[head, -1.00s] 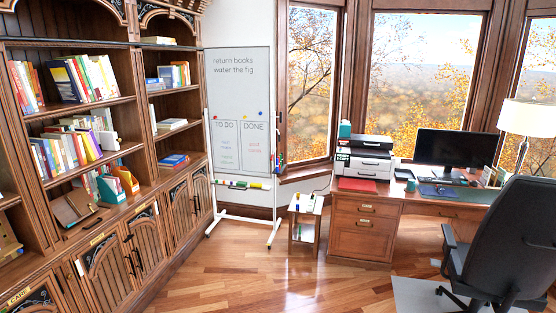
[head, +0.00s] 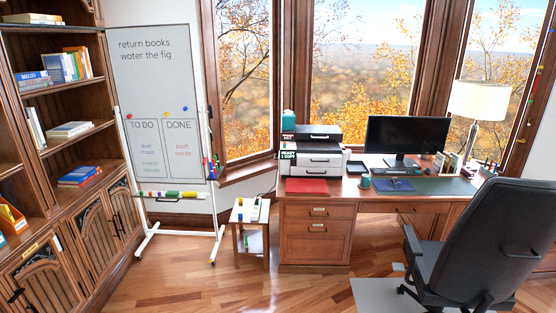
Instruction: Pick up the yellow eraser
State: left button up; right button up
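The whiteboard's tray (head: 205,196) holds several small coloured items, some green and some yellow. A small yellow item (head: 189,195) lies toward its right end; it is too small to tell whether it is the yellow eraser. A small side table (head: 238,224) right of the whiteboard also bears small items with yellow, blue and green on them, too small to name. Neither of my grippers is in the head view.
The whiteboard (head: 158,100) stands on a white wheeled frame. Bookshelves (head: 75,200) line the left. A desk (head: 316,232) with printer (head: 310,160) and monitor (head: 402,135) stands right of the side table. An office chair (head: 475,240) blocks the front right. The wooden floor (head: 235,285) is clear.

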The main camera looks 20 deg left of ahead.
aim_at(185, 193)
jog(key=z, duration=0.05)
jog(key=i, duration=1.8)
jog(key=u, duration=1.05)
jog(key=i, duration=0.85)
jog(key=u, duration=0.5)
